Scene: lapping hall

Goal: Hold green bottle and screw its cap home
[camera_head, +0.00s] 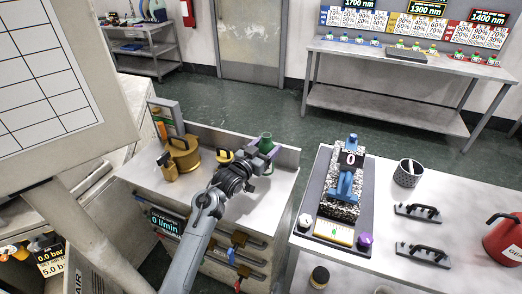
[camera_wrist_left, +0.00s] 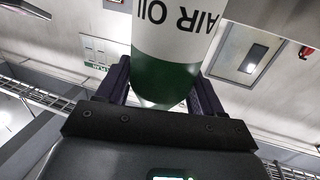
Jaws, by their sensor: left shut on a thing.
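The green bottle (camera_head: 266,143) shows at the far right corner of the left bench, partly hidden by my left gripper (camera_head: 258,155). In the left wrist view the bottle (camera_wrist_left: 160,82) is large, with a green part and a white label with dark lettering that includes "OIL". My left gripper's two dark fingers (camera_wrist_left: 162,88) stand on either side of the green part and are shut on it. The bottle's top lies outside the left wrist view, and I cannot make out a cap in the head view. My right gripper is in neither view.
A brass pot (camera_head: 183,152) and a small brass can (camera_head: 168,170) stand on the left bench (camera_head: 150,178). The right bench (camera_head: 385,272) holds a dark tray with a speckled block and blue gauge (camera_head: 345,182), a mesh cup (camera_head: 408,173), black handles and a red can (camera_head: 505,240).

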